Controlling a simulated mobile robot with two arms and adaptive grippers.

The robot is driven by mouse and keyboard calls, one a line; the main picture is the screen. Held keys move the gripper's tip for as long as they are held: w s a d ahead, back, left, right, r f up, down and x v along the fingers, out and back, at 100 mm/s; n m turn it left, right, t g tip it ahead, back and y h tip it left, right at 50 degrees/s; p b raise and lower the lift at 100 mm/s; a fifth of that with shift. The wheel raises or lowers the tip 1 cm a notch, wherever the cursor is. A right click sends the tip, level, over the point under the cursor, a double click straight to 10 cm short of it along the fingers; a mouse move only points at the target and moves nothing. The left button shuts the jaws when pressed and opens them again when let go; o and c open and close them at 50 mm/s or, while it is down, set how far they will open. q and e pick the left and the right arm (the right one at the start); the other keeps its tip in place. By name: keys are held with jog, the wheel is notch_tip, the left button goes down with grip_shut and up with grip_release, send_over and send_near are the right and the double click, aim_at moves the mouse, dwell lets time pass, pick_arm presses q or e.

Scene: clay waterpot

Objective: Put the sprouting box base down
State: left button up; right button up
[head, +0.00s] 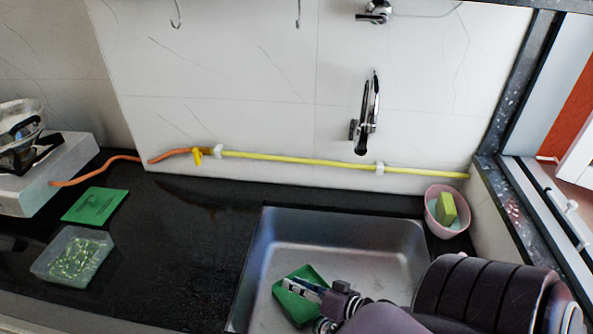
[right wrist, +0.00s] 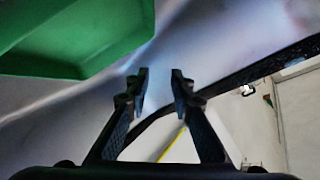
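The sprouting box base appears to be the green open tray (head: 309,274) in the sink basin (head: 345,243); it looks to rest on the sink floor. My right gripper (head: 300,287) reaches over the sink, and its fingers overlap the tray in the head view. In the right wrist view, the right gripper (right wrist: 159,76) has its fingertips apart with nothing between them. The green tray (right wrist: 75,35) is up and left of the fingers there, apart from them. My left gripper is not in view.
A translucent box of sprouts (head: 73,257) and a flat green panel (head: 95,205) lie on the black counter at left. A pink bowl (head: 433,222) with a green sponge (head: 447,208) stands right of the sink. A faucet (head: 367,115) hangs behind.

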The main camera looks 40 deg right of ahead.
jog(key=v, duration=0.7)
jog(key=shift+s+r, duration=0.25)
